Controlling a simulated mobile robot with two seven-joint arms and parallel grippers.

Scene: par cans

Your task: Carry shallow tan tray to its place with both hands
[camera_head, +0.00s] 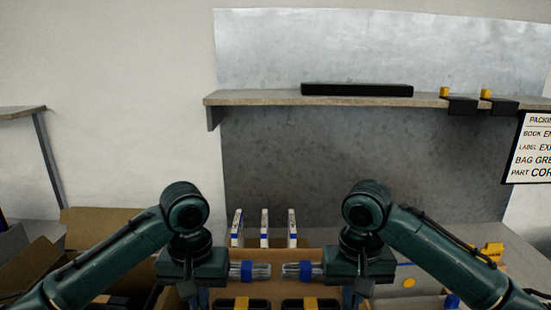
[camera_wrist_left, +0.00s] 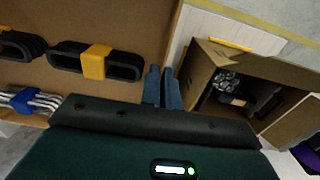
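The shallow tan tray (camera_head: 285,256) lies between my two arms in the head view, its near part cut off by the frame. It holds black loops with yellow bands (camera_head: 243,304) and cable bundles with blue bands (camera_head: 249,270). In the left wrist view the tray (camera_wrist_left: 120,85) fills the upper left. My left gripper (camera_wrist_left: 162,88) has its blue-grey fingers close together, one on each side of the tray's side wall. My right gripper (camera_head: 348,298) is at the tray's right side; its fingertips are mostly hidden by the arm and the frame edge.
An open cardboard box (camera_wrist_left: 205,80) with dark items stands beside the tray; open cardboard (camera_head: 100,228) shows at left. White and blue upright pieces (camera_head: 264,228) stand behind the tray. A shelf (camera_head: 260,98) with a black bar (camera_head: 357,90) hangs above. Yellow items (camera_head: 492,250) are at right.

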